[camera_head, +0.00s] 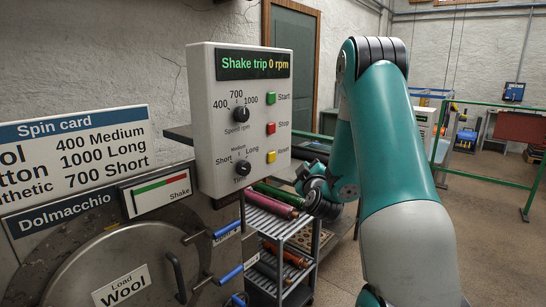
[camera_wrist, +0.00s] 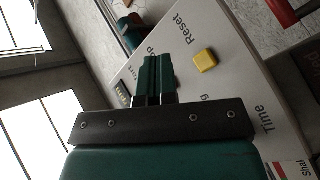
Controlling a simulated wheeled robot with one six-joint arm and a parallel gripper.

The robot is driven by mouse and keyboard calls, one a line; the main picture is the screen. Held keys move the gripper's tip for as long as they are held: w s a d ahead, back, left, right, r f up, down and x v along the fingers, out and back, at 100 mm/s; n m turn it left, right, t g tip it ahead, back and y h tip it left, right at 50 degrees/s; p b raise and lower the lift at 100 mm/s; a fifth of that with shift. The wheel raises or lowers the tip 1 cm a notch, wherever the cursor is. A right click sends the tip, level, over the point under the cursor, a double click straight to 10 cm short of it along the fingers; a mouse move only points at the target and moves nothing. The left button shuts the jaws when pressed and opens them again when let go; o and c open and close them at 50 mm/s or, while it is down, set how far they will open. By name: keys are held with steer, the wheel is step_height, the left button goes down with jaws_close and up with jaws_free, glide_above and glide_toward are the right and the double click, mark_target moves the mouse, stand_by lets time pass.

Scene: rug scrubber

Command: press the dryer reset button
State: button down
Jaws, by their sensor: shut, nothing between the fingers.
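The yellow Reset button (camera_head: 271,157) is the lowest of three buttons on the right of the white control panel (camera_head: 210,130). In the wrist view, the yellow button (camera_wrist: 205,61) is to the right of my gripper (camera_wrist: 157,60), apart from the fingertips in the picture. My gripper's fingers are shut and empty, over the panel face near the Stop label. They hide the Stop button in that view. In the head view my wrist is low, right of the panel, and the fingertips cannot be made out. The display (camera_head: 253,65) reads "Shake trip 0 rpm".
A green Start button (camera_head: 271,98) and red Stop button (camera_head: 270,128) sit above Reset. Speed (camera_head: 241,114) and Time (camera_head: 243,168) knobs are to the left. A rack with rolled rugs (camera_head: 271,206) stands behind below. The drum door (camera_head: 100,255) is lower left.

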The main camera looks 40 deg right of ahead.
mark_target(272, 157)
steer(key=w+p, duration=0.8)
steer(key=p, duration=1.1)
steer(key=shift+w+a, duration=0.4)
steer(key=shift+w+r+p, duration=0.15)
steer(key=shift+w+p, duration=0.25)
steer(key=shift+p, duration=0.95)
stand_by(0.7)
stand_by(0.3)
